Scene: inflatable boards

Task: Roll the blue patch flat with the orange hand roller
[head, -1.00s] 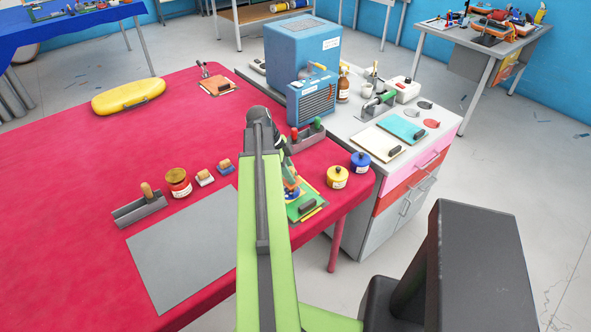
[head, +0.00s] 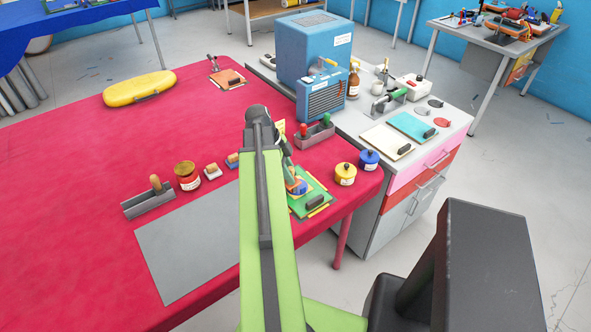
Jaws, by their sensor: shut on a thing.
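The green board (head: 318,201) lies on the red table near its right edge, with a dark block on it. The blue patch (head: 299,188) shows partly on the board's left side. The orange hand roller (head: 291,182) shows as a small orange piece over the patch, just right of my arm. My gripper (head: 289,174) is at the roller, shut on it, pointing down at the board. My arm hides the left part of the board and most of the gripper. I cannot tell whether the roller touches the patch.
A grey mat (head: 190,245) lies left of my arm. A blue machine (head: 318,60) stands on the side bench.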

